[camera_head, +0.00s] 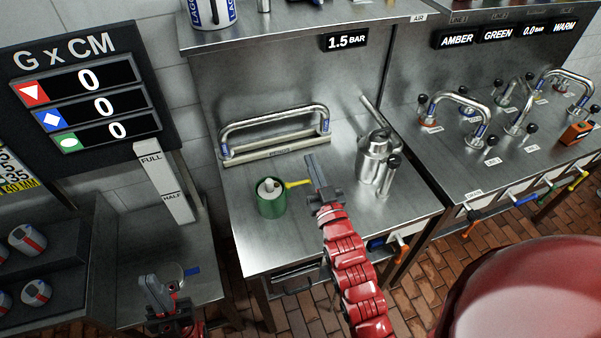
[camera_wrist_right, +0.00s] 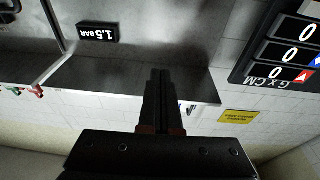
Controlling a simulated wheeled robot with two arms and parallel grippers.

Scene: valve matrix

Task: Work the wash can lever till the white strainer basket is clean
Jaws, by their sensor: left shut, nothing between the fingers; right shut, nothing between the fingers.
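A green can (camera_head: 271,204) stands on the steel counter, with a small whitish piece (camera_head: 268,186) in its top. A yellow lever (camera_head: 298,183) sticks out from the can to the right. I take these for the wash can and its lever; how clean the whitish piece is cannot be told. My right gripper (camera_head: 313,163) is shut and empty, just right of the lever's end; whether they touch is unclear. The right wrist view shows its closed fingers (camera_wrist_right: 160,92), but not the can. My left gripper (camera_head: 151,286) is shut and empty, low at the left.
A steel jug (camera_head: 376,160) stands right of my right gripper. A long bar handle (camera_head: 274,122) lies behind the can. A grey disc with a blue tab (camera_head: 192,271) is beside my left gripper. The scoreboard (camera_head: 90,88) reads zeros. Valve pipes (camera_head: 460,105) fill the right counter.

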